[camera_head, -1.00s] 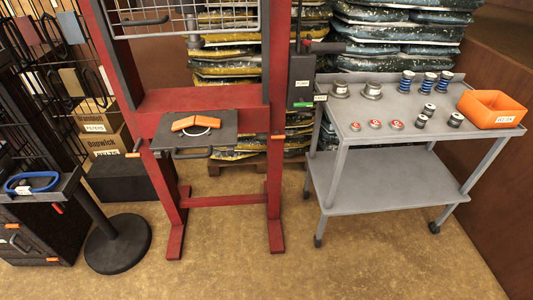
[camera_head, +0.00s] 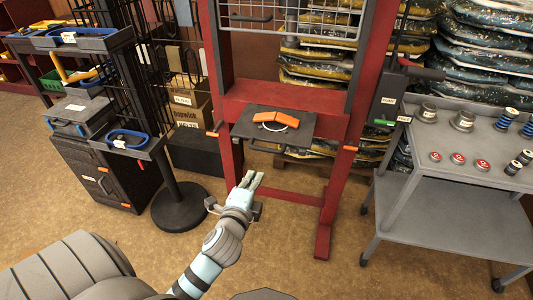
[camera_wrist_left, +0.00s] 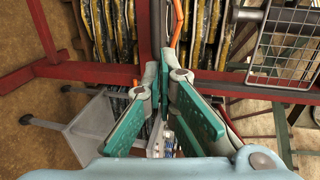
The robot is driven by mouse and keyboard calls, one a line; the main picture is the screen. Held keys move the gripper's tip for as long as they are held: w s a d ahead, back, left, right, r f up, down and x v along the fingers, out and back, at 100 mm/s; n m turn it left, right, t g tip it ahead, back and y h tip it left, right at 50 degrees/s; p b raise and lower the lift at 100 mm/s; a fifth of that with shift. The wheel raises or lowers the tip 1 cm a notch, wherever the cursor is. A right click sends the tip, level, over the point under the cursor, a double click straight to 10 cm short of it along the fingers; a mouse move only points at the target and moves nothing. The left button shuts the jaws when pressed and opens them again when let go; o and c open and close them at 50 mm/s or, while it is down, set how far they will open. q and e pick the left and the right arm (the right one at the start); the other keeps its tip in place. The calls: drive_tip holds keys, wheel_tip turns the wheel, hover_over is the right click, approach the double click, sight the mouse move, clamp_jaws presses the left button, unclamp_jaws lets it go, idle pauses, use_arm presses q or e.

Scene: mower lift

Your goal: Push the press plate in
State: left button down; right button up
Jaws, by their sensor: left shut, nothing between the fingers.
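The press plate (camera_head: 300,133) is a dark flat plate with a front bar handle (camera_head: 266,147), held between the red posts of the press frame in the head view. An orange V-shaped block (camera_head: 276,119) and a pale ring lie on it. It stands pulled out toward me. My left gripper (camera_head: 256,177) is in front of and below the plate, apart from it, pointing toward the frame. Its fingers are shut and empty. In the left wrist view the green-padded fingers (camera_wrist_left: 165,68) meet at their tips; I cannot make out the plate there. My right gripper is not in view.
The red press frame (camera_head: 229,165) has a wire guard (camera_head: 290,22) above. A grey cart (camera_head: 455,150) with small parts stands at the right. A round-based stand (camera_head: 181,208) with a blue ring tray (camera_head: 128,142) is at the left. The floor before the frame is open.

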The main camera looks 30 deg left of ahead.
sight(269, 150)
use_arm(q)
drive_tip(key=b+x, duration=0.1)
drive_tip(key=x, duration=0.5)
drive_tip(key=b+x, duration=0.1)
drive_tip(key=x, duration=0.6)
drive_tip(key=shift+w+f, duration=0.3)
drive_tip(key=shift+a+r, duration=0.1)
drive_tip(key=shift+r, duration=0.05)
